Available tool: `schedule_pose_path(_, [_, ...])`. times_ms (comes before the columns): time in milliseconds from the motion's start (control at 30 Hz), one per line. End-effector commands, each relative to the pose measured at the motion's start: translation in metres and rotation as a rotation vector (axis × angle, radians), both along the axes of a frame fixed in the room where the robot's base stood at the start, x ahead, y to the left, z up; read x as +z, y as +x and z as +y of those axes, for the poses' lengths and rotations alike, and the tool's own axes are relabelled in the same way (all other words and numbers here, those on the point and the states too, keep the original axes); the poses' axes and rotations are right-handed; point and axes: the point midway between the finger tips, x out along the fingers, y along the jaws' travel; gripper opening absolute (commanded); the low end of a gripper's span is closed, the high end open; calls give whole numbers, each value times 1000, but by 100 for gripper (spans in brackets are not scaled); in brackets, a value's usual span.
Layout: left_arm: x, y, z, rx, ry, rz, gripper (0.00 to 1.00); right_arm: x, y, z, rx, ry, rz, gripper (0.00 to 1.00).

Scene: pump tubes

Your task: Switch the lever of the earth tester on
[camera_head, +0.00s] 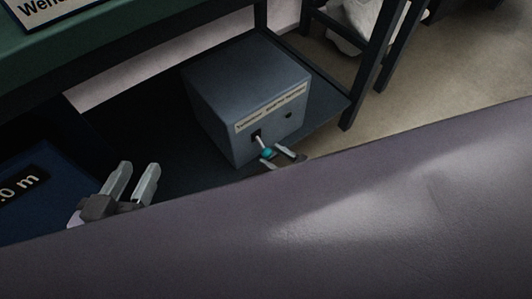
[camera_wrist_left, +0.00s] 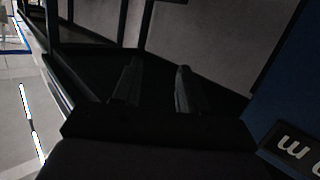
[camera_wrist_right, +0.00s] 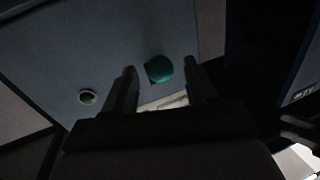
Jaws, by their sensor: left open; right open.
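The earth tester (camera_head: 250,92) is a grey-blue box with a label strip, standing on a dark low shelf in the head view. Its lever (camera_head: 260,143) is a light rod with a teal knob, sticking out of a dark slot in the front face. My right gripper (camera_head: 278,154) is open at the lever, with the knob at its fingers. In the right wrist view the teal knob (camera_wrist_right: 159,69) shows between the open fingers (camera_wrist_right: 160,85); whether they touch it I cannot tell. My left gripper (camera_head: 133,182) is open and empty, left of the box.
A round button or hole (camera_head: 289,115) is on the box's front face, right of the lever. A blue panel with white lettering (camera_head: 30,195) is at the left. A dark frame leg (camera_head: 368,75) stands right of the shelf. My own body hides the lower part of the head view.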

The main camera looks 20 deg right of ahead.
Motion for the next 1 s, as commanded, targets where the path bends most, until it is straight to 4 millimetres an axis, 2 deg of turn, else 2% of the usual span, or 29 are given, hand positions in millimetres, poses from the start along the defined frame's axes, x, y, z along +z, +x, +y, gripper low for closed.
schedule_pose_path(200, [0,-2,4,7,26,-37,43,-1,20,14,0,0,0,57])
schedule_pose_path(500, [2,-2,5,8,31,-46,43,0,22,16,-1,-1,1,57])
schedule_pose_path(533, [2,-2,5,8,31,-46,43,0,22,16,-1,-1,1,54])
schedule_pose_path(700, [2,-2,5,8,31,-46,43,0,22,16,0,-1,1,0])
schedule_pose_path(1000, [6,-3,3,4,20,-33,43,3,22,16,0,-6,18,0])
